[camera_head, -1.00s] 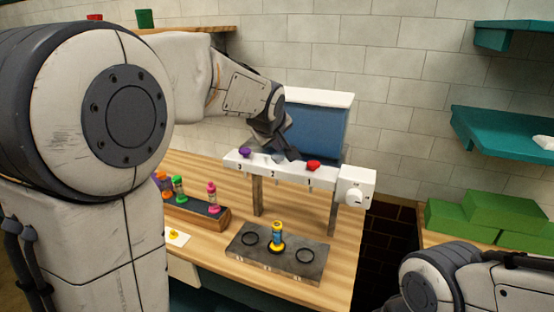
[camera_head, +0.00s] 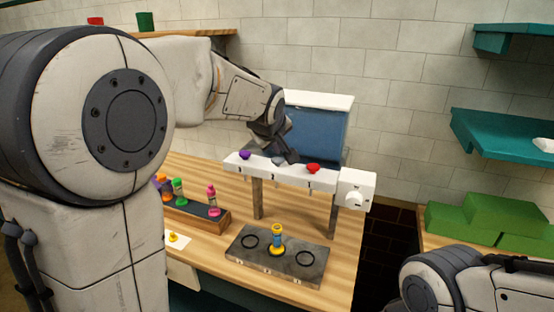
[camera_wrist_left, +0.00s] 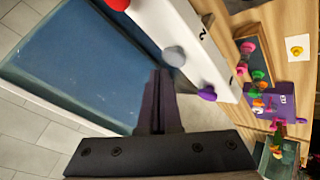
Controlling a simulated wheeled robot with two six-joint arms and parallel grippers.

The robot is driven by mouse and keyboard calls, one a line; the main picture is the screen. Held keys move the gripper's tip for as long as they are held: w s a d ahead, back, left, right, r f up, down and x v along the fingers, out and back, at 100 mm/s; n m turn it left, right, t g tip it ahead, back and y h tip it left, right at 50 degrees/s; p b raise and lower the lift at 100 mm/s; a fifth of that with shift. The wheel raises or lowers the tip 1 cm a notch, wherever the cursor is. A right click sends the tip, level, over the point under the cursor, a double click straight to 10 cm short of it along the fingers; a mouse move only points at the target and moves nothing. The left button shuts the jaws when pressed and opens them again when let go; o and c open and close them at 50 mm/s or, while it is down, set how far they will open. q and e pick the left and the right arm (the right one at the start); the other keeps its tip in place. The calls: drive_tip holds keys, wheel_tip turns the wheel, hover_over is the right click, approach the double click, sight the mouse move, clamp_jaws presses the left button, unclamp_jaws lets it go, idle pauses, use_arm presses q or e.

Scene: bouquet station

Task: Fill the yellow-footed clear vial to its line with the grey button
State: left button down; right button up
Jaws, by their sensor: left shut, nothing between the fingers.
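The yellow-footed vial (camera_head: 277,238) stands upright on the middle spot of the dark plate (camera_head: 243,262), below the dispenser bar; its fill level is too small to read. The grey button (camera_wrist_left: 174,56) is on the white bar (camera_wrist_left: 200,62) beside the number 2, between the red and purple buttons. My left gripper (camera_head: 286,157) is shut and empty, at the bar's middle. In the left wrist view its fingertips (camera_wrist_left: 160,76) are close beside the grey button; I cannot tell whether they touch it. My right gripper is out of view.
A red button (camera_head: 313,168) and a purple button (camera_head: 245,155) flank the grey one. A blue tank (camera_head: 318,132) stands behind the bar. A white box with a knob (camera_head: 355,190) is at its right end. A rack of coloured vials (camera_head: 205,215) stands left.

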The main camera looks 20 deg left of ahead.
sight(278, 161)
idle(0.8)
use_arm(q)
drive_tip(key=shift+f+b, duration=0.4)
drive_tip(key=shift+b, duration=0.2)
drive_tip(key=shift+f+b, duration=0.6)
drive_tip(key=shift+b, duration=0.05)
idle(0.5)
idle(0.4)
drive_tip(key=shift+r+p, duration=0.65)
drive_tip(key=shift+r, duration=0.35)
drive_tip(key=shift+r, duration=0.1)
wheel_tip(278, 161, up, 5)
drive_tip(key=p, duration=0.3)
drive_tip(key=shift+p, duration=0.3)
